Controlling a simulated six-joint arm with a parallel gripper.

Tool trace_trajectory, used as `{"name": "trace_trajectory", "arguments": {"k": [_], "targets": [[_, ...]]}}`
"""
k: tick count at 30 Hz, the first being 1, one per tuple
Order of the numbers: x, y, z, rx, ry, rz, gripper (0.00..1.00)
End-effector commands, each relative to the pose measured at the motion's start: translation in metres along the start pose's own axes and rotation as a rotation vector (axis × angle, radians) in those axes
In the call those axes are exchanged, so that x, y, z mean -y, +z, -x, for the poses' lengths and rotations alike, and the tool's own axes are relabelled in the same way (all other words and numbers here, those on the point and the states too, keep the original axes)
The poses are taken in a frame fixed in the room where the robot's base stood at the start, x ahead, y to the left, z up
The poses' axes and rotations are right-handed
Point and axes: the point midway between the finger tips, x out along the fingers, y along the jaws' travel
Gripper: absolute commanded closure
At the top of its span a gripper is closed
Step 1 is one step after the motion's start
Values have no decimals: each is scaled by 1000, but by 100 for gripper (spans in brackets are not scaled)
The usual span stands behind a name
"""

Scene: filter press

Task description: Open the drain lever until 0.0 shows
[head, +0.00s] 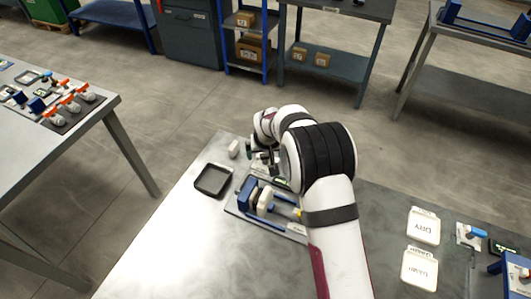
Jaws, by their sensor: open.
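The filter press (247,191), with blue end blocks and pale plates on a light base, stands on the near table. My gripper (262,158) is small and dark in the head view, just behind the press. It is open, partly hidden by my white arm, and I cannot tell whether it touches anything. A small blue-handled fitting on a pale plate (468,236) sits at the right; I cannot tell whether it is the drain lever. A dark display (503,248) beside it has greenish text too small to read. Another small greenish display (283,183) is partly hidden beside my arm.
A black tray (213,181) lies left of the press. Two white labelled pads, one marked DRY (424,226) and another (419,268), lie right of my arm. A blue device (515,272) stands at the right edge. The table's front left is clear.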

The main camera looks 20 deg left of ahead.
Motion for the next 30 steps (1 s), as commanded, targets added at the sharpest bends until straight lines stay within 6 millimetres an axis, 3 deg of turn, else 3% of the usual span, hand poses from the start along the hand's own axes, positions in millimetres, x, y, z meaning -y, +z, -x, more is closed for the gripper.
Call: {"name": "trace_trajectory", "arguments": {"k": [2,16,30], "targets": [[0,0,0,0,0,0,0],[0,0,0,1,0,0,83],[-2,0,0,2,-51,119,86]]}}
